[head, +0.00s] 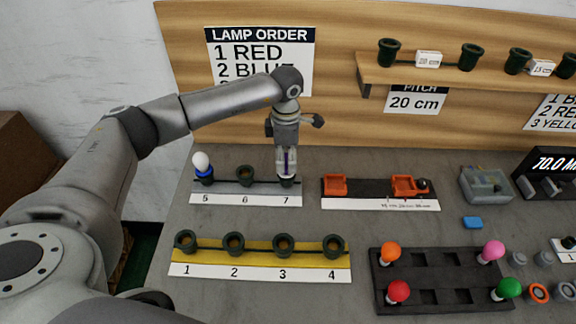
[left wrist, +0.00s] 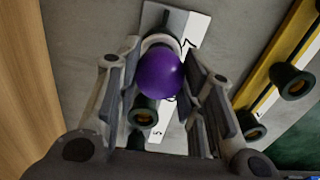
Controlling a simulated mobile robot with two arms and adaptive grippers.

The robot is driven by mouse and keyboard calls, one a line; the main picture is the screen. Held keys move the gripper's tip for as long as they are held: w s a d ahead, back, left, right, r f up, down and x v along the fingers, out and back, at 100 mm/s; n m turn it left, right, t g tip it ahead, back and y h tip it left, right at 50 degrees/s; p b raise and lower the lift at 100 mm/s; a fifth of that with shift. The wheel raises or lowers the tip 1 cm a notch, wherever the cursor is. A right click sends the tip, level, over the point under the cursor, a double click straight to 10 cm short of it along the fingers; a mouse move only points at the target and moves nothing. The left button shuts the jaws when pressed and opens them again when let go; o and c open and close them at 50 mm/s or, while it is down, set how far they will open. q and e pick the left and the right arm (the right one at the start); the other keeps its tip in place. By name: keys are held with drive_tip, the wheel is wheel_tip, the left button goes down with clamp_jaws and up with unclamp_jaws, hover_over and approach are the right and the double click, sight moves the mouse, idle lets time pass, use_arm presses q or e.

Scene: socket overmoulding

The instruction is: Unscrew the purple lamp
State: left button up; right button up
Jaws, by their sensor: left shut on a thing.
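The purple lamp (left wrist: 160,73) sits between the fingers of my left gripper (head: 286,168) in the left wrist view. My left gripper is shut on it, pointing down over socket 7 (head: 287,182) of the strip numbered 5 to 7 (head: 225,197). In the head view only a thin purple sliver (head: 287,157) of the lamp shows between the fingers. The fingers hide most of it, so I cannot tell how deep its base sits in the socket. My right gripper is not in view.
A white bulb on a blue base (head: 201,163) stands in socket 5; socket 6 (head: 245,176) is empty. In front is a yellow strip (head: 260,258) with empty sockets 1 to 4. A dark tray (head: 440,270) holds several lamps. An orange-and-black fixture (head: 370,188) lies to the right.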

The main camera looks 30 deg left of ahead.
use_arm(q)
drive_tip(key=n, duration=0.4)
drive_tip(key=shift+p, duration=0.3)
drive_tip(key=n, duration=0.3)
drive_tip(key=shift+r+p, duration=0.1)
drive_tip(key=shift+p, duration=0.25)
drive_tip(key=shift+n, duration=1)
